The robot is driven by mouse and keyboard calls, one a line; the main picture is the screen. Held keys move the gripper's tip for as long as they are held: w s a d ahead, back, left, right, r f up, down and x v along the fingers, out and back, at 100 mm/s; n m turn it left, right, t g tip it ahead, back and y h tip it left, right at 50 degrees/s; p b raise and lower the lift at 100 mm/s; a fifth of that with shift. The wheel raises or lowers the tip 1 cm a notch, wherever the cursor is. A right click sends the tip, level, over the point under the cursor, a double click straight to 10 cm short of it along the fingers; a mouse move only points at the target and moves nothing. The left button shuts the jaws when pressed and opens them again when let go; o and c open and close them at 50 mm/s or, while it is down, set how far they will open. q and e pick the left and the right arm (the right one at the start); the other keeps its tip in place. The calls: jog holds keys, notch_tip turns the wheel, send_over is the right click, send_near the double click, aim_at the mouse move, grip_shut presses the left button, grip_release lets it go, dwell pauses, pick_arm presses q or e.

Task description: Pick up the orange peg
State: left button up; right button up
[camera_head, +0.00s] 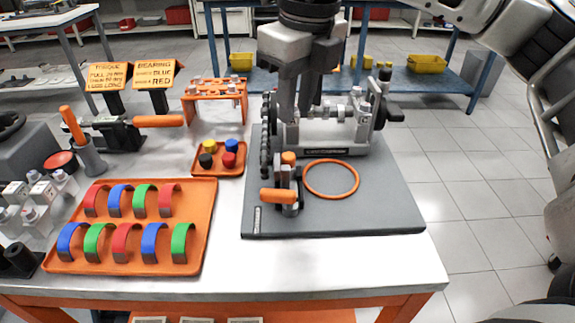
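An orange peg (72,125) stands tilted in a grey cone-shaped holder (91,158) at the left of the table. A second short orange piece (288,157) tops a small dark fixture (287,182) on the grey mat (370,205); I cannot tell if it is a peg or part of the fixture. My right gripper (298,112) points down above the mat, in front of the crankshaft stand (325,135), above and behind that fixture. It is well to the right of the tilted peg. The gap between its fingers is unclear. My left gripper is out of view.
An orange tray (190,262) with several coloured bearing shells lies at front left. A small tray (208,170) holds coloured caps. An orange rack (215,88), two signs (108,76) and an orange ring (331,162) also show. The mat's front right is clear.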

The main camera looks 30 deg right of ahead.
aim_at(289, 155)
jog(key=f, duration=0.3)
jog(key=w+f, duration=0.1)
jog(key=f, duration=0.5)
jog(key=shift+w+a+f, duration=0.2)
jog(key=shift+f, duration=0.1)
grip_shut()
